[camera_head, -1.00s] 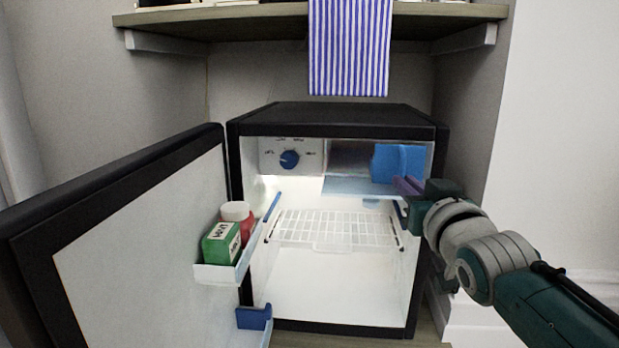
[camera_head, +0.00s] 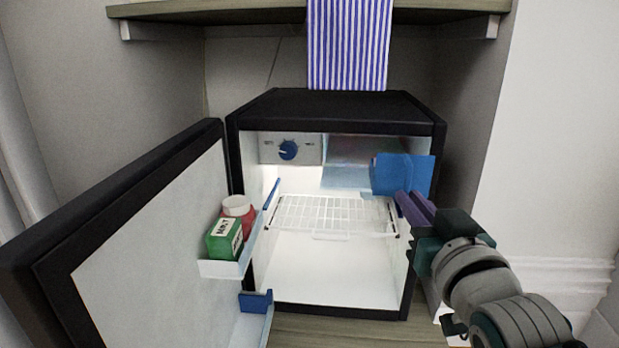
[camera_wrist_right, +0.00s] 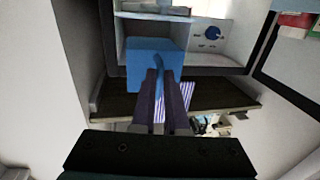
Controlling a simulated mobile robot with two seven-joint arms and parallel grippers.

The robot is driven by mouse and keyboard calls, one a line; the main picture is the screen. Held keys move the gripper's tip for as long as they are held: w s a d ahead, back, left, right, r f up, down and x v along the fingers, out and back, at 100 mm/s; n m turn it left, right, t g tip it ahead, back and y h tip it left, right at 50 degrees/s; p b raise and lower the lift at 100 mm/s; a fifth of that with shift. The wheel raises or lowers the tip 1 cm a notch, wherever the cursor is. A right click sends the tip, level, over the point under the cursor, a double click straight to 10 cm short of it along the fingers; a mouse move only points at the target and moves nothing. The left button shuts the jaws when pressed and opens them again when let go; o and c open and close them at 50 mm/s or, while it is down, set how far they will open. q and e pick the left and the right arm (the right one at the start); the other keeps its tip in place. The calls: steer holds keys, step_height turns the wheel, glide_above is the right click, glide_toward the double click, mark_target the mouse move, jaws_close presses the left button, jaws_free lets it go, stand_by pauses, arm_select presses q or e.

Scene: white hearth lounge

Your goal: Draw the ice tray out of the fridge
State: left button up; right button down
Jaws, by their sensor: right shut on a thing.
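The fridge (camera_head: 340,108) stands open, a black box with a white inside. The blue ice tray (camera_head: 403,176) is at the upper right of its opening, by the freezer compartment. Its front reaches the right edge of the opening. My right gripper (camera_head: 408,203), with purple fingers, is just below and in front of it. In the right wrist view the fingers (camera_wrist_right: 158,78) are shut on a narrow blue part of the tray (camera_wrist_right: 150,57). The tray's inside is hidden. My left gripper is not in view.
The fridge door (camera_head: 160,230) hangs open to the left, with a green box (camera_head: 224,240) and a red jar with a white lid (camera_head: 240,212) on its shelf. A white wire rack (camera_head: 330,213) spans the inside. A shelf with a striped cloth (camera_head: 348,45) is above.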

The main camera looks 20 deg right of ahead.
steer(key=p+v, duration=0.1)
steer(key=v, duration=0.3)
steer(key=shift+a+r+p, duration=0.1)
steer(key=shift+a+p, duration=0.3)
steer(key=shift+a, duration=0.05)
steer(key=shift+w, duration=0.1)
